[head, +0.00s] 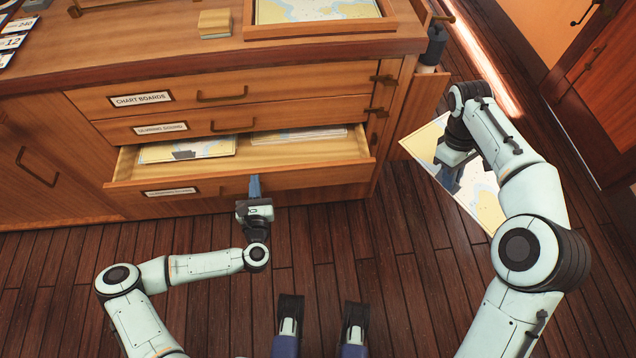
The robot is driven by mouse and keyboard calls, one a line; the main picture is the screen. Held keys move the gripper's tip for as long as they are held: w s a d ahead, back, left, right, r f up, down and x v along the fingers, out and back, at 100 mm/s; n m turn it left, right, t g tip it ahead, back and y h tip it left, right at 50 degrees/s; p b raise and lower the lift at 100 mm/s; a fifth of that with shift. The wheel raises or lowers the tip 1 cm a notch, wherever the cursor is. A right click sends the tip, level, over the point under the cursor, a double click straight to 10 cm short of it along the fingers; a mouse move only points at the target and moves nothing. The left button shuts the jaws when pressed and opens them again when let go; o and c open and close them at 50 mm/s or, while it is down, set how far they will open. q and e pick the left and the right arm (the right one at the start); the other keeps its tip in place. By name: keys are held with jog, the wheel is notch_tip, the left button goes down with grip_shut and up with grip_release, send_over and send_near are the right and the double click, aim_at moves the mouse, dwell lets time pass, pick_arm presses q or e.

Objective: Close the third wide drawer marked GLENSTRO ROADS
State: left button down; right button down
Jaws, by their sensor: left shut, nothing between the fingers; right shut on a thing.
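The third wide drawer (221,186) stands pulled open at the bottom of the wooden chest. Its label (171,191) is too small to read surely. Charts (190,149) lie inside it on the left and at the back. My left gripper (254,186) is shut and empty, its fingertips at the drawer's front panel near the middle, where the handle is hidden; I cannot tell if it touches. My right gripper (449,172) is shut on a chart (478,197) and holds it out to the right of the chest, above the floor.
Two shut drawers, CHART BOARDS (141,99) and one below it (160,128), sit above the open drawer. The chest top carries a framed chart (320,12) and a wooden block (214,24). Wooden floor (330,250) is clear in front.

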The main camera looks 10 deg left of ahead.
pick_arm(q)
jog(key=shift+w, duration=0.1)
